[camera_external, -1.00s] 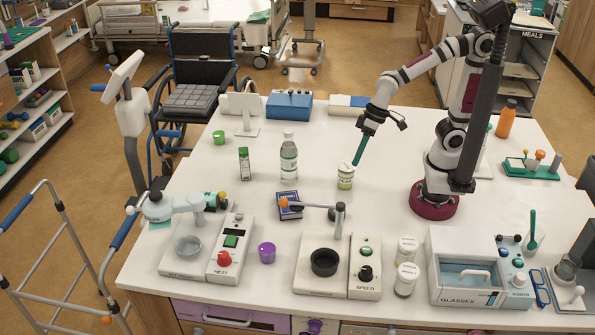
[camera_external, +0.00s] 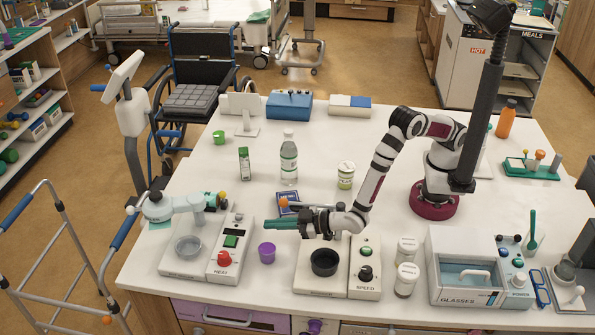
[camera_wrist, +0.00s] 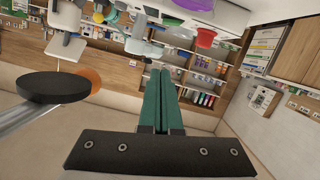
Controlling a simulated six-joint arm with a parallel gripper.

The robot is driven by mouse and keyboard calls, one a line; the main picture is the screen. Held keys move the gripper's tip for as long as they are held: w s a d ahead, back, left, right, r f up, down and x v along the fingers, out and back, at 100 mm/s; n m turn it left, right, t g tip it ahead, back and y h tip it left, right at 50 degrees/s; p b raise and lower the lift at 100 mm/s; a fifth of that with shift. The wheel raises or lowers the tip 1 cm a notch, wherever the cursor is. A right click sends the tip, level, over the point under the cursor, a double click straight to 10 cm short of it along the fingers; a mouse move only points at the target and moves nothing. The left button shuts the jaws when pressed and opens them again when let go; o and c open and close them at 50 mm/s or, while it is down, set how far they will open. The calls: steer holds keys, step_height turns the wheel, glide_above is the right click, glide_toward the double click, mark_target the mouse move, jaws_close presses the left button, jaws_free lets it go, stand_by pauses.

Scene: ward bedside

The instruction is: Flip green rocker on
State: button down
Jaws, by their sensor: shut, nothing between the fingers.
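The green rocker (camera_external: 231,241) sits on the white HEAT panel (camera_external: 214,265), above its red knob (camera_external: 225,258). Whether the rocker is on or off is too small to tell. My gripper (camera_external: 268,224) is shut and empty, its green fingers pointing left toward the panel. In the external view the fingertips are to the right of the rocker, apart from it. In the wrist view my shut gripper (camera_wrist: 160,74) points up the picture, and a red knob (camera_wrist: 205,38) shows beyond the fingertips. The rocker is not clear there.
A purple cup (camera_external: 267,252) stands below the fingers in the external view. A teal-and-white arm (camera_external: 180,205) reaches over the HEAT unit's dish.

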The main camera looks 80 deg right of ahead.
steer(key=shift+w, duration=0.1)
glide_above(244, 240)
steer(key=shift+a+f, duration=0.2)
steer(key=shift+f, duration=0.4)
steer(key=shift+a+f, duration=0.2)
steer(key=shift+f, duration=0.4)
steer(key=f, duration=0.3)
steer(key=shift+d+f, duration=0.15)
steer(key=shift+d, duration=0.15)
steer(key=shift+d+f, duration=0.1)
steer(key=shift+f, duration=0.25)
